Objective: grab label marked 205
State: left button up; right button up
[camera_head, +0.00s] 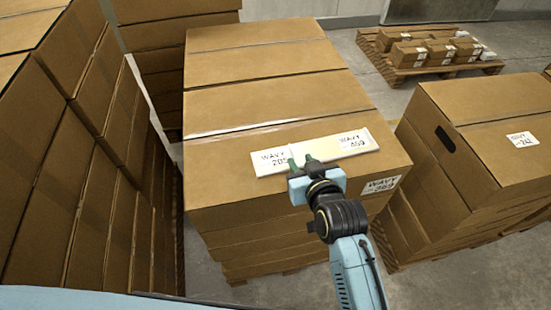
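The label marked WAVY 205 (268,158) is a white rectangle on top of the front carton of the middle stack, at the left end of a white strip. A second label, reading about WAVY 469 (357,141), lies at the strip's right end. My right gripper (301,161) reaches in from the front, its two green fingertips apart with a small gap. It is at the right edge of the 205 label and partly hides the strip there. I cannot tell whether the fingertips touch it. My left gripper is not in view.
The middle carton stack (262,68) carries another label (381,185) on its front right corner. A tall carton stack (60,150) stands close on the left. Another labelled stack (490,110) stands on the right. A pallet (400,72) with small boxes lies behind, with bare floor around it.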

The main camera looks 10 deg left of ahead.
aim_at(294, 154)
jog(key=x, duration=0.2)
jog(key=b+x, duration=0.1)
jog(key=x, duration=0.1)
jog(key=shift+s+a+r, duration=0.1)
jog(key=shift+a, duration=0.2)
jog(key=shift+w, duration=0.25)
jog(key=shift+w+a, duration=0.1)
grip_shut()
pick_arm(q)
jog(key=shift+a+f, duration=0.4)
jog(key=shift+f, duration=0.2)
